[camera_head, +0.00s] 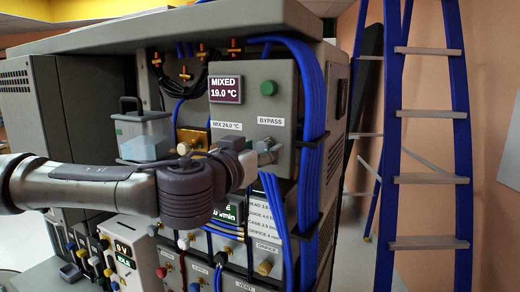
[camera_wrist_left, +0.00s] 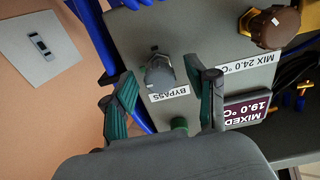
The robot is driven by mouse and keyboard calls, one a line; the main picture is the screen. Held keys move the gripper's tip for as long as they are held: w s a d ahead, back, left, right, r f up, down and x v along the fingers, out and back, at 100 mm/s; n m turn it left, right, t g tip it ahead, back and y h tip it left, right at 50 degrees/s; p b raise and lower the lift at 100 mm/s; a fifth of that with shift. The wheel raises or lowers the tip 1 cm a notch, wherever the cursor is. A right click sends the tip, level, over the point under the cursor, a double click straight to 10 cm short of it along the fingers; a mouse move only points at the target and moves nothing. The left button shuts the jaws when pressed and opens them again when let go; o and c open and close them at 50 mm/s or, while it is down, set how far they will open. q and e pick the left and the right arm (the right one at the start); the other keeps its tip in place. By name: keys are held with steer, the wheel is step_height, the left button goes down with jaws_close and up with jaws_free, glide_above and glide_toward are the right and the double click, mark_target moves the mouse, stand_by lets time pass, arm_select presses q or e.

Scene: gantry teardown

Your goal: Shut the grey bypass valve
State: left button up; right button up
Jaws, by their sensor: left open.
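The grey bypass valve (camera_head: 268,152) sticks out of the grey panel under the BYPASS label, partly hidden by my left gripper (camera_head: 258,158) in the head view. In the wrist view the valve is a grey knob (camera_wrist_left: 160,74). My left gripper (camera_wrist_left: 163,88) is open there, with one green-padded finger on each side of the knob. I see gaps between fingers and knob; how deep the fingers reach is hard to tell. My right gripper is not in view.
A brown mix knob (camera_wrist_left: 270,26) sits near the bypass valve. The panel (camera_head: 239,115) also has a MIXED 19.0 °C display (camera_head: 225,89) and a green button (camera_head: 268,88). Blue hoses (camera_head: 312,100) run down its right side. A blue ladder (camera_head: 392,150) stands at right.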

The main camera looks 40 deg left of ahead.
arm_select(q)
jaws_close()
steer(key=m+b, duration=0.2)
steer(key=m, duration=0.1)
steer(key=shift+f+m+b, duration=0.1)
steer(key=shift+m+b, duration=0.2)
steer(key=shift+b, duration=0.05)
steer(key=m+b, duration=0.3)
steer(key=m, duration=1.1)
steer(key=shift+m, duration=0.3)
stand_by(0.4)
